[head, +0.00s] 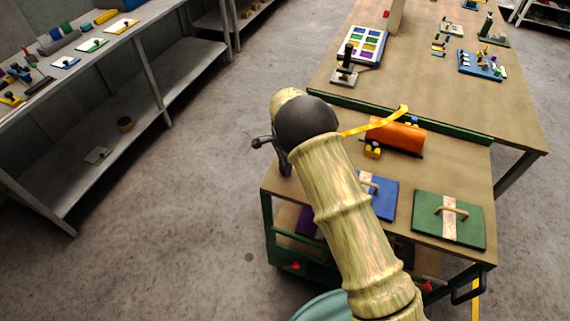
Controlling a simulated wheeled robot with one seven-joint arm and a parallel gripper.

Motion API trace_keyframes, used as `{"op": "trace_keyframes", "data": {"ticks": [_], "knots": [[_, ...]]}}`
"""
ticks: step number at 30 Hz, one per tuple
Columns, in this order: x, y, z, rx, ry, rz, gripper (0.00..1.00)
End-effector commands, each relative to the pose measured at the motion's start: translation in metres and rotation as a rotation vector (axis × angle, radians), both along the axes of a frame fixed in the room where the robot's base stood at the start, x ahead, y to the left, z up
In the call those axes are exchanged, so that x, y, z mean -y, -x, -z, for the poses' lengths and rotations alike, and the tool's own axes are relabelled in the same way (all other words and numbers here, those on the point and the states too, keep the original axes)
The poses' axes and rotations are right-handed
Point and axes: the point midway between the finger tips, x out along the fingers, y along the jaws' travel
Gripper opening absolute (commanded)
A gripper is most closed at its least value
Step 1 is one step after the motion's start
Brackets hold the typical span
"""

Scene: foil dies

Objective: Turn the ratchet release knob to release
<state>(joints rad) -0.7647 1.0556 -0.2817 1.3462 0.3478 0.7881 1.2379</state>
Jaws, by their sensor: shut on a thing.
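A green-framed cart (283,240) with a tan top stands at the centre right, in front of my arm. A yellow strip (372,124) slants up to the right from behind my arm.
A blue plate (385,202) and a green plate (473,230) with a handle lie on the cart top. A long bench (440,95) behind it carries trays and small tools. Shelving (120,110) runs along the left. The grey floor between shelf and cart is mostly clear.

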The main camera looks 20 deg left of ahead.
Motion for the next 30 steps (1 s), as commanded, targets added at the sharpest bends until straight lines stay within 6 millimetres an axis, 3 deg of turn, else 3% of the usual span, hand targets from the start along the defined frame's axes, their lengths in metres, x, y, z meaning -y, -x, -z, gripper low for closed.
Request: {"op": "trace_keyframes", "data": {"ticks": [13,14,17,30], "knots": [[-0.0015,0.0004,-0.0007,0.0,-0.003,0.015,0.13],[-0.0015,0.0004,-0.0007,0.0,-0.003,0.014,0.38],[-0.0013,0.0003,-0.0007,0.0,-0.003,0.014,0.57],[-0.0007,-0.0003,-0.0082,0.002,-0.001,0.013,0.57]]}}
